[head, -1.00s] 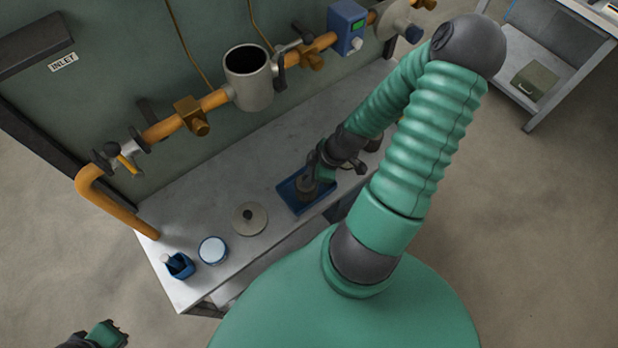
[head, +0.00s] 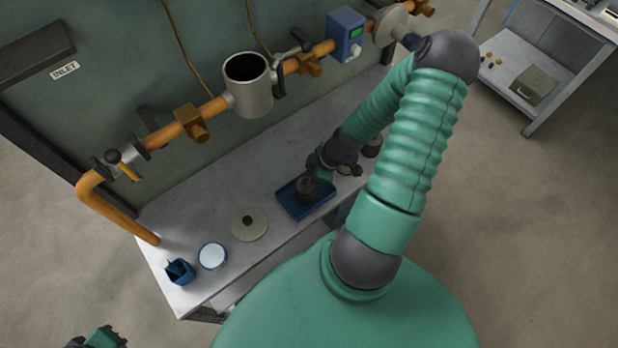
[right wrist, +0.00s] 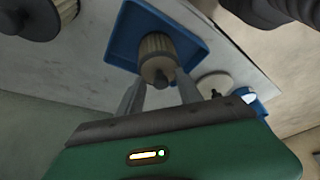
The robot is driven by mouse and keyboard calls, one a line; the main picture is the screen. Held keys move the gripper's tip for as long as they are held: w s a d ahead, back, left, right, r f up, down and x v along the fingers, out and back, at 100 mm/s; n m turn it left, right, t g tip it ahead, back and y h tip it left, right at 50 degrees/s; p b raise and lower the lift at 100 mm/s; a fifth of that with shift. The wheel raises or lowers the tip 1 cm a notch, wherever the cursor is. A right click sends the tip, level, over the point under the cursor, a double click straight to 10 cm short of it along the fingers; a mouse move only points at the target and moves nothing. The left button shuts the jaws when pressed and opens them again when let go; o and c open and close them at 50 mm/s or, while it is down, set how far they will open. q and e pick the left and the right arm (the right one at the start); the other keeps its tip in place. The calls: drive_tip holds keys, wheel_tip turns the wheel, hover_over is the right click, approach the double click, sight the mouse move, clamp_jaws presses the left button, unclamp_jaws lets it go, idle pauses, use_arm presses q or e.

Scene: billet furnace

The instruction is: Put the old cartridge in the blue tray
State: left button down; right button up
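The blue tray (head: 323,208) lies on the bench; it also shows in the right wrist view (right wrist: 122,37). A pleated, tan cartridge with a dark end cap (right wrist: 155,47) stands in it, and its dark cap shows in the head view (head: 305,188). My right gripper (right wrist: 160,82) is just off the cartridge's capped end. Its two fingers are apart, one to each side of the cap, with visible gaps. In the head view the right gripper (head: 320,174) is partly hidden by its own wrist. My left gripper (head: 119,336) is open and empty at the bottom left.
A second pleated cartridge (right wrist: 62,8) stands on the bench beside the tray. A round lid with a knob (head: 249,226), a white-topped tin (head: 212,256) and a blue cup (head: 180,271) lie left of the tray. The open grey housing (head: 249,88) hangs on the orange pipe behind.

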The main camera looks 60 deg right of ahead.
drive_tip(key=p+v, duration=0.2)
drive_tip(key=v, duration=1)
drive_tip(key=w+a+r+m+h, duration=0.1)
drive_tip(key=w+a+r, duration=0.3)
drive_tip(key=a, duration=0.7)
drive_tip(key=w+a+r+m+g+h, duration=0.1)
drive_tip(key=w+a+r+m, duration=0.3)
drive_tip(key=a, duration=0.7)
drive_tip(key=shift+w+a+r, duration=0.15)
drive_tip(key=shift+w+r, duration=0.15)
drive_tip(key=shift+w, duration=0.05)
